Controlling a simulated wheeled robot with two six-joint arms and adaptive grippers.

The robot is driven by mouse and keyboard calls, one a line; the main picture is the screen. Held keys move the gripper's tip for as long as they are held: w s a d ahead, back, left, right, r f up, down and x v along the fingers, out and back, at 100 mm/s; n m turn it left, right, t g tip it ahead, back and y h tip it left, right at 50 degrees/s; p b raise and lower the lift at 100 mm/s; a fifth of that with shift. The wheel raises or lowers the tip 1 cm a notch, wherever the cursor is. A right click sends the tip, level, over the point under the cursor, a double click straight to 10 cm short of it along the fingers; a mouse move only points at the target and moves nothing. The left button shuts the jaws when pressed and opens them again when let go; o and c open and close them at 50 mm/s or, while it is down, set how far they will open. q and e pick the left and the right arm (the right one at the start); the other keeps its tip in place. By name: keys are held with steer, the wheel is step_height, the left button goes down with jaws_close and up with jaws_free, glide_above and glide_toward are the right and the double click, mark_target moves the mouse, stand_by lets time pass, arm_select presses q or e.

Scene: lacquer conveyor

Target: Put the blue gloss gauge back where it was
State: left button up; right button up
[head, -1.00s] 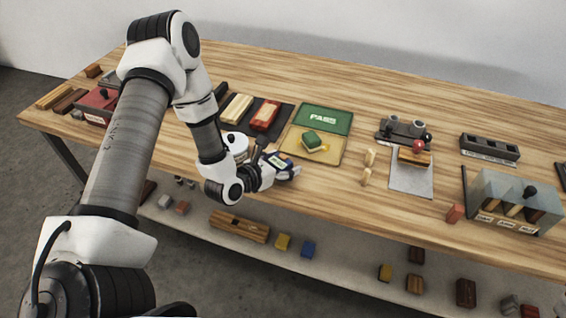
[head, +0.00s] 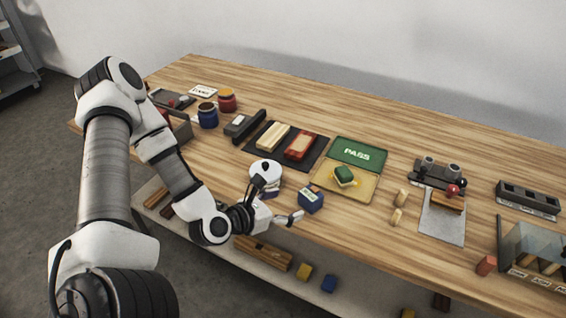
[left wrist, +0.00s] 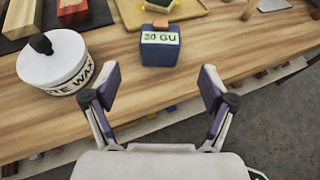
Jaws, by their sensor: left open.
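The blue gloss gauge (head: 311,200), a small dark blue block with a pale label, stands upright on the table's front part, left of the yellow tray. In the left wrist view the gauge (left wrist: 160,50) shows the label "20 GU". My left gripper (head: 277,203) is open and empty in front of the gauge, apart from it. In the left wrist view its spread fingers (left wrist: 160,82) point toward the gauge with a gap of bare table between. My right gripper is not in view.
A white wax tin (left wrist: 53,62) with a black knob stands left of the gauge, close to my left gripper. The yellow tray (head: 328,187) with a green-topped block lies to the right, below a green PASS panel (head: 358,152). Small wooden pegs (head: 397,216) stand further right.

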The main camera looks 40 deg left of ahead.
arm_select(q)
steer(key=s+d+f+m+g, duration=0.3)
steer(key=s+f+m, duration=0.3)
steer(key=m, duration=0.5)
steer(key=s+d+f+m+g+y, duration=0.1)
steer(key=s+d+f+m+g, duration=0.2)
steer(key=s+f+m+g, duration=0.3)
steer(key=s+d+f+m+g+y, duration=0.1)
steer(key=s+d+f+m+g, duration=0.2)
steer(key=m, duration=1.3)
steer(key=s+f+g, duration=0.1)
steer(key=s+f, duration=0.2)
steer(key=shift+s+d+m, duration=0.25)
steer(key=shift+s+m, duration=0.15)
